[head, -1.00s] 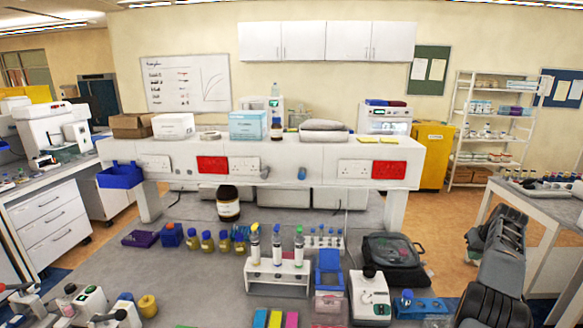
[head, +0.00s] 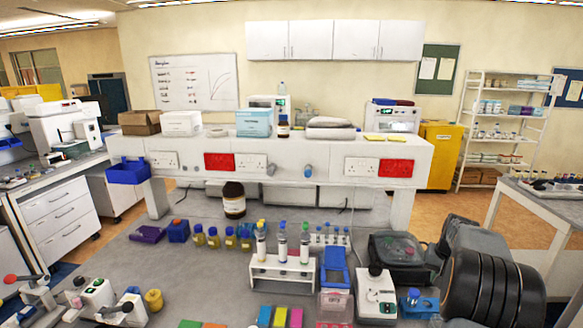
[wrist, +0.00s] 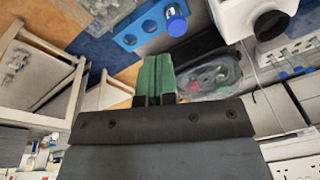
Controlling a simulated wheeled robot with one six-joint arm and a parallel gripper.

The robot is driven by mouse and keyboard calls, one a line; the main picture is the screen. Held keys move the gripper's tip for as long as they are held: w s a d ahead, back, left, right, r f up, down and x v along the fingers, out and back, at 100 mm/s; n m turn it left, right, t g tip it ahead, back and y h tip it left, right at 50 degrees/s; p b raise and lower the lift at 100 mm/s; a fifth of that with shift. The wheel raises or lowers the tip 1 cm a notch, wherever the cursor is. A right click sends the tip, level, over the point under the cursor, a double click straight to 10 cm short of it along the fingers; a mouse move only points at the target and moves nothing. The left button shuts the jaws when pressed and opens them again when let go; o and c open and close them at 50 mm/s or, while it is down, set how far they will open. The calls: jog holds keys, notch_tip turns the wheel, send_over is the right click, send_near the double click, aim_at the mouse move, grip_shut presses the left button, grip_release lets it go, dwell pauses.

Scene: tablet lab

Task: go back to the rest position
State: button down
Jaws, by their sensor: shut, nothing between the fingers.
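My gripper (wrist: 154,75) shows in the wrist view with its green fingers pressed together and nothing between them. My dark arm is folded at the right edge of the head view; the fingertips cannot be made out there. In the wrist view the fingers point toward a blue rack (wrist: 140,32) holding a blue-capped bottle (wrist: 175,20). Whether they touch it cannot be told, but they look apart.
The blue rack (head: 418,308) stands left of my arm, beside a white device with a black knob (head: 375,293). A black case (head: 397,258) lies behind. A white tube rack (head: 282,274) stands mid-bench. A side table (head: 540,200) is at right.

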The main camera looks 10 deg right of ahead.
jog(key=s+a+r+n+t+b, duration=0.1)
jog(key=s+a, duration=0.4)
jog(key=a, duration=0.6)
jog(key=s+a+r+n+t+b, duration=0.1)
jog(key=s+a+r+n, duration=0.1)
jog(key=s+a, duration=0.4)
jog(key=s+a+r+n+t+b, duration=0.1)
jog(key=s+a+n, duration=0.3)
jog(key=a, duration=1.3)
jog(key=shift+s+r, duration=0.2)
jog(key=shift+s, duration=0.65)
